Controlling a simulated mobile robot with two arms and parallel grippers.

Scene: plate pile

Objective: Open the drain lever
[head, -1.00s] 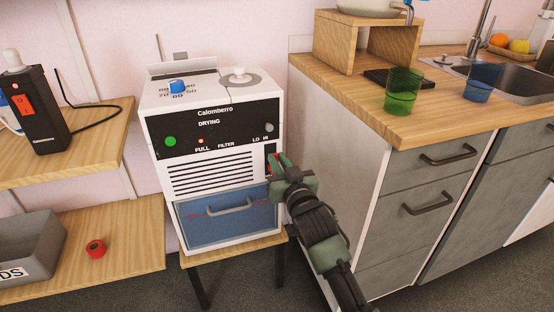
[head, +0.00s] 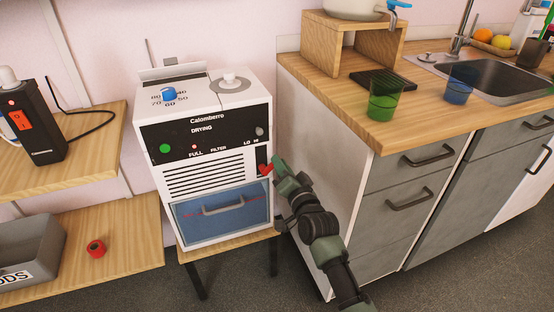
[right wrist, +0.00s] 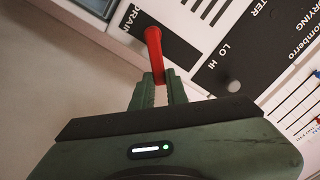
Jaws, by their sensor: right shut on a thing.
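The drain lever (head: 265,170) is a small red handle in a dark slot at the right side of the front of the white Calomberro drying unit (head: 262,215). In the right wrist view the red lever (right wrist: 153,48) stands out of its slot beside the word DRAIN. My right gripper (head: 278,166) is at the unit's right front edge. In the right wrist view its green fingers (right wrist: 159,78) are shut on the lever's end. My left gripper is not in view.
The unit stands on a small wooden stand (head: 228,245). A kitchen counter (head: 335,100) with green (head: 384,102) and blue (head: 459,88) cups is close on the right. Wooden shelves (head: 90,160) stand on the left, with a grey bin (head: 38,240) and red tape (head: 96,249).

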